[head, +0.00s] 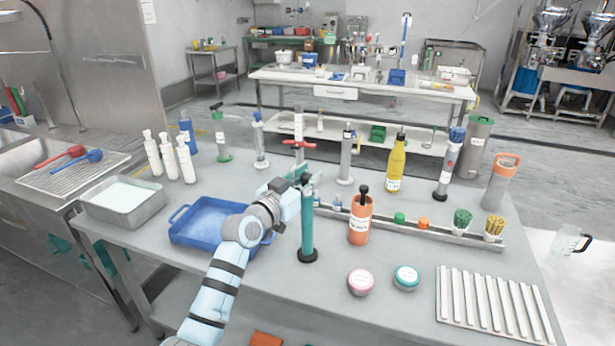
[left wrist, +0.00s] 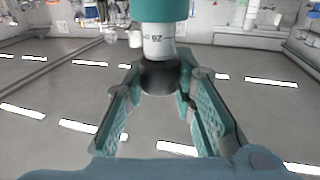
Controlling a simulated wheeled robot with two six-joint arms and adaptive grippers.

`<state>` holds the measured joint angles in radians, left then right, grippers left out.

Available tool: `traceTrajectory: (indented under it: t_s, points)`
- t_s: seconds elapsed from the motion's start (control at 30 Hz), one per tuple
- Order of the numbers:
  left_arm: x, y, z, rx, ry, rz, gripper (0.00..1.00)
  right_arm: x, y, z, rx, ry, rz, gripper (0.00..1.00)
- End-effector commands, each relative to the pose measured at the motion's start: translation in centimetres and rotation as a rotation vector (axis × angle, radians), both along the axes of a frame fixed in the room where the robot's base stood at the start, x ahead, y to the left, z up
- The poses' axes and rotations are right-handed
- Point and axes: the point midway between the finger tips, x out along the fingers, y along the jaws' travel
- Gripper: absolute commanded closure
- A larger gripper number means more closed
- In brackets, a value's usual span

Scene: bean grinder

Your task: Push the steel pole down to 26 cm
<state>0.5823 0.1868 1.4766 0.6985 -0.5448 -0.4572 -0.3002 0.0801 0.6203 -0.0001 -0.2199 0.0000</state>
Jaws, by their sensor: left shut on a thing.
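An upright teal pole (head: 308,225) with a black foot and a black top stands on the table in the head view. My left gripper (head: 302,183) is at its upper end, reaching in from the left. In the left wrist view my left gripper (left wrist: 158,95) is shut around a dark round piece (left wrist: 160,77). Above that piece is a white band (left wrist: 158,42) with the mark 20, and above it a teal part (left wrist: 160,9). No bare steel shaft can be made out between the fingers. My right gripper is not in view.
A blue tray (head: 190,238) lies left of the pole, under my left arm. An orange bottle (head: 360,230) stands close on the right. A red-handled pump (head: 298,145) stands behind. Two small jars (head: 361,282) and a slatted rack (head: 492,305) are at the front right.

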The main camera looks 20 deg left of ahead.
Motion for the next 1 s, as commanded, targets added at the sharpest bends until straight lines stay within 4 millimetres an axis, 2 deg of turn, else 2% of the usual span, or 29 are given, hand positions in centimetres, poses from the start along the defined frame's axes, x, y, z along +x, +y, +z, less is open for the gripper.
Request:
traceTrajectory:
  t_s: [0.03,0.07,0.33,0.37,0.5,0.83,0.93,1.0]
  points:
    - [0.0,0.0,-2.0,-0.001,0.010,-0.002,1.00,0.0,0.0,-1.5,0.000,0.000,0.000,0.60]
    - [0.0,0.0,-2.2,-0.002,0.010,-0.002,1.00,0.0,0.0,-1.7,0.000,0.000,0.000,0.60]
    - [0.0,0.0,-2.2,0.000,0.016,-0.002,1.00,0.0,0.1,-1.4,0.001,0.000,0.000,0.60]
    - [0.0,0.0,-2.2,0.000,0.016,-0.002,0.74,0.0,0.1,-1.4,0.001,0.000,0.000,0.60]
    - [0.0,0.0,-2.0,0.000,0.012,-0.001,0.54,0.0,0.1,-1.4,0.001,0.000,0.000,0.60]
    - [-0.4,0.1,-1.9,0.001,0.008,0.000,0.54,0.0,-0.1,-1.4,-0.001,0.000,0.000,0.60]
    - [-1.8,0.5,-2.0,0.002,0.009,-0.001,0.54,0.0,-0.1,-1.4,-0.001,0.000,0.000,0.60]
    - [-3.6,0.9,-2.0,0.005,0.008,0.000,0.54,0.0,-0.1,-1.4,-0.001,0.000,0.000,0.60]
